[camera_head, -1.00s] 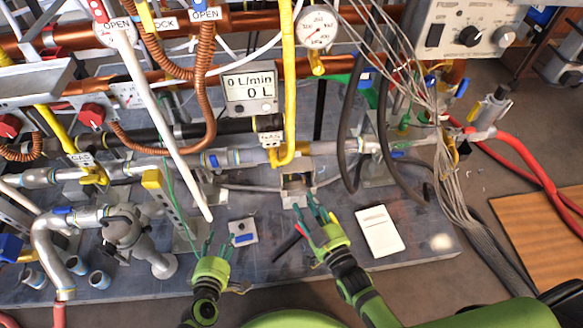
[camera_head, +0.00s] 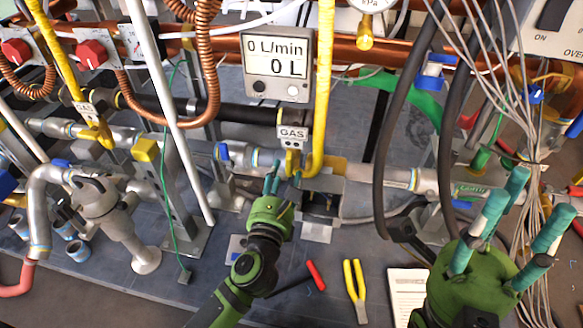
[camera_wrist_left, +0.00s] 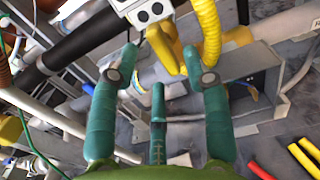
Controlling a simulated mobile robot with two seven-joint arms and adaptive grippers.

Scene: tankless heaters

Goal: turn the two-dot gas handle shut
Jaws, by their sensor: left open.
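A white tag marked GAS (camera_head: 293,137) hangs by the yellow pipe in the head view. In the left wrist view this tag (camera_wrist_left: 150,12) shows two black dots. The yellow gas handle (camera_head: 292,164) is just below it; in the left wrist view the yellow handle (camera_wrist_left: 163,48) is beyond my fingertips, near the middle top. My left gripper (camera_head: 272,184) is open and empty, its fingertips close below the handle; I cannot tell whether they touch it. My right gripper (camera_head: 510,215) is open and empty at the lower right.
Another GAS tag (camera_head: 88,110) with a yellow handle is at the left. A flow meter (camera_head: 278,65) reads 0 L/min. Dark hoses and grey cables crowd the right.

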